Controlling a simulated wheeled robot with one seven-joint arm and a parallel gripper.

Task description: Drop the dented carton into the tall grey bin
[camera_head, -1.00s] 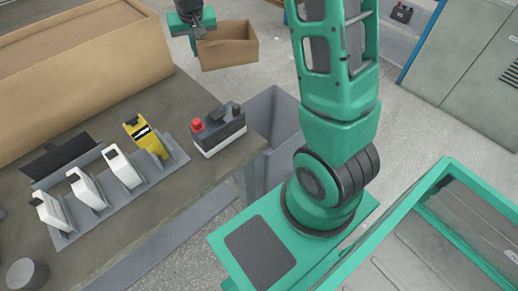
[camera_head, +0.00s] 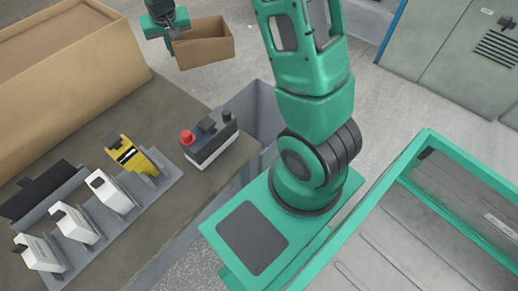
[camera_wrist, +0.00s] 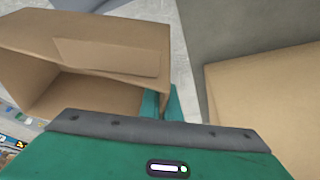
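The brown open carton (camera_head: 203,48) hangs in the air at the top of the head view, beyond the table. My gripper (camera_head: 172,36) is at its left end. In the wrist view, the carton (camera_wrist: 130,35) lies at upper left, open side toward lower left, with a creased patch on its upper face. My fingers (camera_wrist: 162,104) are shut on its wall edge. The tall grey bin (camera_head: 265,112) stands on the floor beside the table, partly hidden by my arm and the table edge. Its inside bottom is hidden. The carton is apart from the bin, farther back.
Grey cabinets (camera_head: 460,55) stand at upper right. Open floor lies between.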

